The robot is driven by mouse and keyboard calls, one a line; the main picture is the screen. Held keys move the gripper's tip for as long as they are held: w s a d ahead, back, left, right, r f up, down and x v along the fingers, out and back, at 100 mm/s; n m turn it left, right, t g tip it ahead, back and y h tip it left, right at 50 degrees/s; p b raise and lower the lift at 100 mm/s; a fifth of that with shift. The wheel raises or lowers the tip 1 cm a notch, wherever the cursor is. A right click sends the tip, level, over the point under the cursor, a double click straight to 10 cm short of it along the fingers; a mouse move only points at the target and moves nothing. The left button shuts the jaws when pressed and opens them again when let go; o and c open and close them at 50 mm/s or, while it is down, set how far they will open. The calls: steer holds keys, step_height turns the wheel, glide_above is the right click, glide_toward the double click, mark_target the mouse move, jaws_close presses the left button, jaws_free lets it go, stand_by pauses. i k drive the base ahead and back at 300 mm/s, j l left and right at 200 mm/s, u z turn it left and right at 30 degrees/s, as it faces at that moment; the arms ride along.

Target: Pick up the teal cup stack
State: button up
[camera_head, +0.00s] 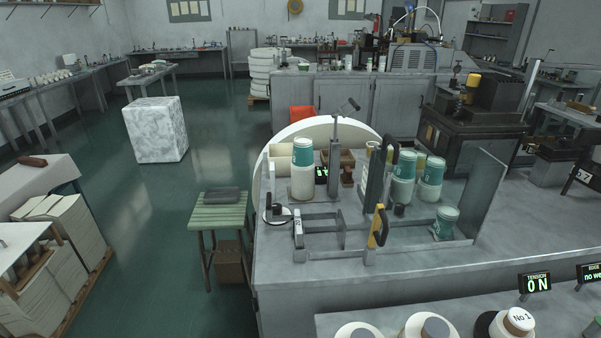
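Several teal-and-white cup stacks stand on the grey workbench (290,262). One teal cup stack (302,152) tops a white column at the left of the bench fixture. Two more, a teal cup stack (404,166) and another teal cup stack (434,172), stand side by side at the right, behind a dark upright handle. A shorter teal cup stack (446,220) stands nearer the front right, close to a clear panel, and looks slightly tilted. I cannot tell which one the task means. My gripper is not in view.
A black upright handle (391,142) and a yellow-and-black handle (379,228) rise from the metal frame among the cups. A clear panel (482,190) stands at the right. A green stool (218,213) is left of the bench; the floor beyond is open.

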mark_target(302, 164)
steer(key=j+z, duration=0.1)
steer(key=j, duration=0.4)
steer(key=k+j, duration=0.15)
steer(key=j, duration=0.3)
steer(key=k+j+z, duration=0.15)
steer(key=j, duration=0.35)
steer(key=j+z, duration=0.1)
steer(key=j, duration=0.35)
steer(key=i+j+z, duration=0.15)
steer(key=j, duration=0.3)
steer(key=i+j+z, duration=0.15)
steer(key=j, duration=0.35)
steer(key=j+z, duration=0.15)
steer(key=j, duration=0.35)
steer(key=i+j+z, duration=0.4)
steer(key=i+j, duration=0.8)
steer(key=j, duration=0.1)
